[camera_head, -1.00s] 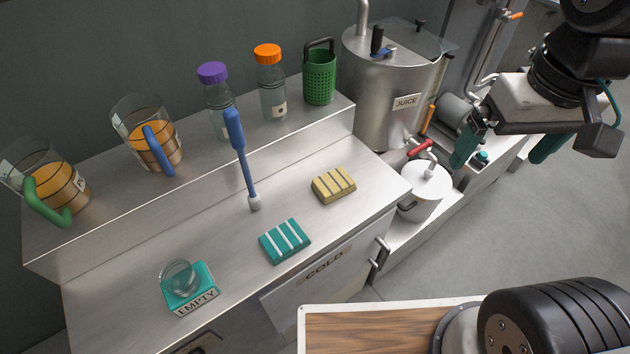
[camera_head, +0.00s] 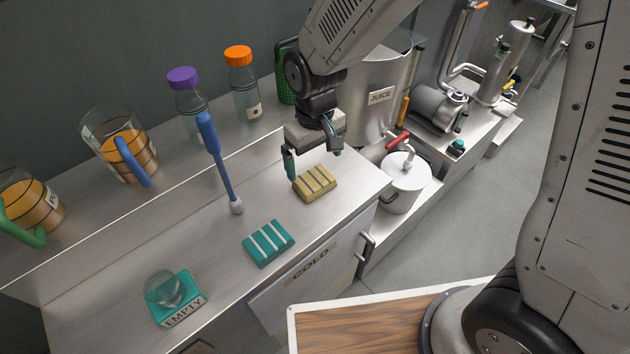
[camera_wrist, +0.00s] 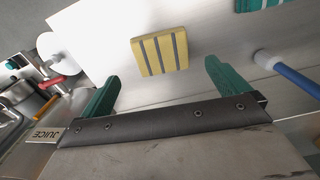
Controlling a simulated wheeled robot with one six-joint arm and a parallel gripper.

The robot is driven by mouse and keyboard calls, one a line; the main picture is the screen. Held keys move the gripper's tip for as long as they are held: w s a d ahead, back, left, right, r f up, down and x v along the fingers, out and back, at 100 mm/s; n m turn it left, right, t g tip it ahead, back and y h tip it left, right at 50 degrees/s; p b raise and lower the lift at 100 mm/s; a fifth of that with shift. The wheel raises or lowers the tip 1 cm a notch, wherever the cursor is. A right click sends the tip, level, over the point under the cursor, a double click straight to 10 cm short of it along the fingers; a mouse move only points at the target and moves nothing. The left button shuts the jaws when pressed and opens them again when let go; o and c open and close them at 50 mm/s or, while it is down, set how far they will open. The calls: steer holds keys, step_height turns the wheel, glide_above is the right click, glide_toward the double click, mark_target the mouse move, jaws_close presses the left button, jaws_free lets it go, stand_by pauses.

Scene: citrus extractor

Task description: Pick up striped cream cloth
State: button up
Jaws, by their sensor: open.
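The striped cream cloth (camera_head: 315,183) is a folded yellowish-cream block with dark stripes. It lies flat near the right end of the steel counter. It also shows in the wrist view (camera_wrist: 160,51), ahead of and between the two green fingers. My gripper (camera_head: 313,166) is open and empty, just above and behind the cloth, with its fingers pointing down. In the wrist view my gripper (camera_wrist: 162,85) has a wide gap between its fingers, and neither is seen touching the cloth.
A teal striped cloth (camera_head: 268,243) lies left of the cream one. A steel juice tank (camera_head: 375,100) and a white lidded pot (camera_head: 405,172) stand to the right. Bottles and jugs line the back shelf.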

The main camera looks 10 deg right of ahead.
mark_target(316, 180)
step_height(316, 180, down, 6)
steer(key=shift+s+f, duration=0.15)
steer(key=shift+f, duration=0.1)
steer(key=c, duration=0.9)
